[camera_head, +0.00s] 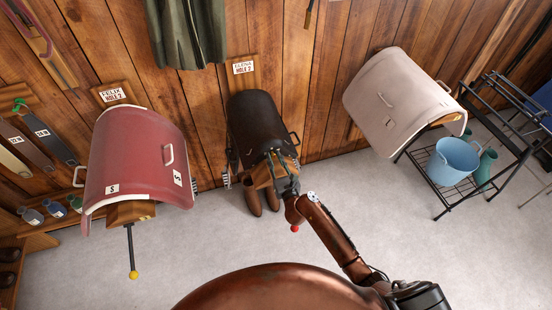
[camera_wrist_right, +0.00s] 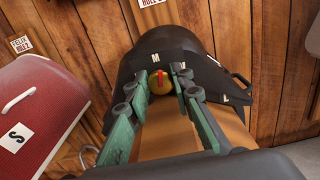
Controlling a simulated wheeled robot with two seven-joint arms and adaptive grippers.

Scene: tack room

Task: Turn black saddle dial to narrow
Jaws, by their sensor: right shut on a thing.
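The black saddle (camera_head: 257,118) sits on a wall rack in the middle of the head view. It also fills the upper middle of the right wrist view (camera_wrist_right: 190,38). My right gripper (camera_head: 277,158) reaches this end of the saddle. In the right wrist view its green fingers (camera_wrist_right: 164,84) are shut on the dial from both sides. My left gripper is out of view.
A red saddle (camera_head: 140,150) hangs to the left, with a yellow-tipped rod below it. A pale saddle (camera_head: 395,95) hangs to the right, near a black metal rack (camera_head: 500,130) and a blue bucket (camera_head: 452,160). Brown boots (camera_head: 253,198) stand beneath the black saddle.

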